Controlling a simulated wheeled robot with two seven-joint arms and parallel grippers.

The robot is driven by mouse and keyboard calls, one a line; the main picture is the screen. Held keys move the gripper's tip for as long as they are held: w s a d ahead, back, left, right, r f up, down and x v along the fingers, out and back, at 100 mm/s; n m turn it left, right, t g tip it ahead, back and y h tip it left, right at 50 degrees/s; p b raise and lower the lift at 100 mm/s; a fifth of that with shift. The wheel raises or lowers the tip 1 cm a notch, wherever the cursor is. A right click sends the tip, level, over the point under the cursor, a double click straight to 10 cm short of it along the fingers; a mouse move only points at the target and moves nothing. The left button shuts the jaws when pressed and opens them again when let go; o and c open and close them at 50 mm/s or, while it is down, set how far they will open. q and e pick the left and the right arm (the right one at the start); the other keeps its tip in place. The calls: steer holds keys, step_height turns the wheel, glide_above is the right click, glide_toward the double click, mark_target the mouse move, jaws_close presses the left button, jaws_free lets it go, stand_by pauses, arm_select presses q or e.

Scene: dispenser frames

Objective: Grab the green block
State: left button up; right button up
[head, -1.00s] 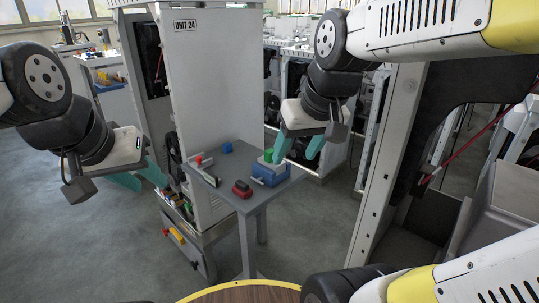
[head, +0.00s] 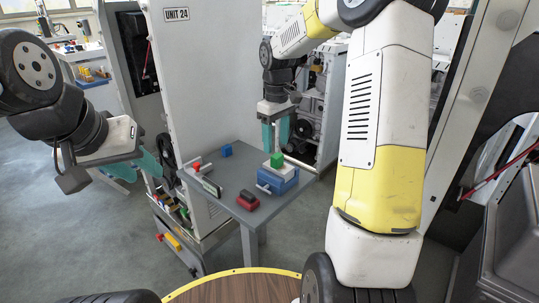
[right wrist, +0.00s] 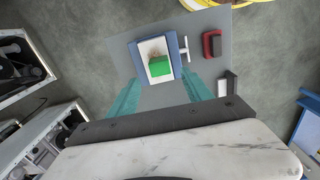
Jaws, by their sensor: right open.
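The green block (head: 277,159) sits on the white top (head: 268,167) of a blue device (head: 279,180) on the small grey table. It also shows in the right wrist view (right wrist: 160,66), on the white surface. My right gripper (head: 275,146) points down, open and empty, with its teal fingertips just above and behind the block in the head view. In the right wrist view the fingers (right wrist: 163,84) are spread wide, and the block lies between their lines, a little beyond the tips. My left gripper (head: 145,179) is open and empty, left of the table.
The grey table (head: 225,188) also holds a blue block (head: 225,150), a red and black object (head: 247,200) and a long grey item with a red part (head: 205,182). A tall grey cabinet (head: 203,80) stands behind the table's left side. A round wooden table (head: 235,288) is in front.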

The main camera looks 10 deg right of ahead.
mark_target(277, 155)
steer(key=f, duration=0.5)
steer(key=shift+s+d+f, duration=0.15)
steer(key=shift+s+f, duration=0.1)
steer(key=shift+f, duration=0.05)
jaws_close()
